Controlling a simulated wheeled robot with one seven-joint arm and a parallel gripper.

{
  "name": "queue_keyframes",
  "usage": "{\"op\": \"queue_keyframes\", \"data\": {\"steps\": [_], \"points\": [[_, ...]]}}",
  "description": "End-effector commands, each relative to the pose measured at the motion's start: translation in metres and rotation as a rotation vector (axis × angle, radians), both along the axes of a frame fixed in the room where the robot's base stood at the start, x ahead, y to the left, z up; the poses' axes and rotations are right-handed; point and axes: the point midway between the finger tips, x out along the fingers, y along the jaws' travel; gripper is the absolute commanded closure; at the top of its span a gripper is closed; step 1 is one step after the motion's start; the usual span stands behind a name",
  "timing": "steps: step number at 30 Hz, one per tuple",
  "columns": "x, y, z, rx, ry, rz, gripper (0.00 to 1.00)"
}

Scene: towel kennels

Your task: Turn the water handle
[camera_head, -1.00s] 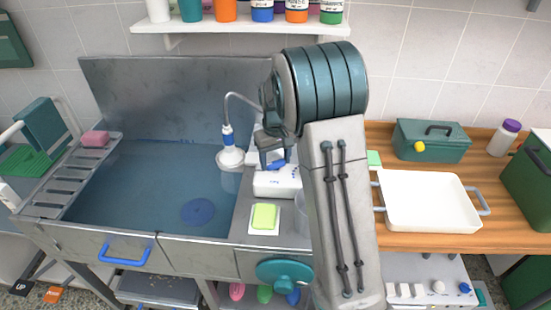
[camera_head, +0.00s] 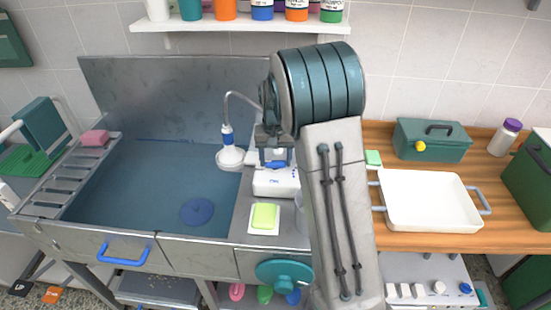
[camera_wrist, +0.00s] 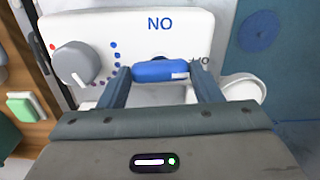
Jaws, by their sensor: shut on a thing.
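The water handle (camera_wrist: 160,71) is a small blue lever on a white water unit (camera_wrist: 105,28). In the wrist view it lies between the two fingertips of my gripper (camera_wrist: 161,80), and the jaws are shut on it. In the head view my gripper (camera_head: 274,156) points down at the unit (camera_head: 276,184), with a bit of the blue handle (camera_head: 275,165) showing below the fingers. A grey knob (camera_wrist: 75,63) with a ring of blue dots and a red dot sits beside the handle on the unit.
The steel basin (camera_head: 150,180) with a blue drain disc (camera_head: 197,211) lies to the left. A shower head (camera_head: 230,157) on a hose stands beside the unit. A yellow-green sponge (camera_head: 264,216) lies in front. A white tray (camera_head: 430,200) sits on the wooden counter to the right.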

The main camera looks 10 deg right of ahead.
Motion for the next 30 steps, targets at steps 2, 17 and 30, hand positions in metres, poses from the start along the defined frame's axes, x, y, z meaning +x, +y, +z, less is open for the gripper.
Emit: {"op": "queue_keyframes", "data": {"steps": [2, 17, 30], "points": [[0.0, 0.0006, 0.0004, 0.001, 0.0, -0.034, 0.65], [0.0001, 0.0001, 0.0008, 0.001, 0.0, -0.107, 0.65], [0.0001, 0.0001, 0.0005, 0.001, -0.001, -0.105, 0.2]]}}
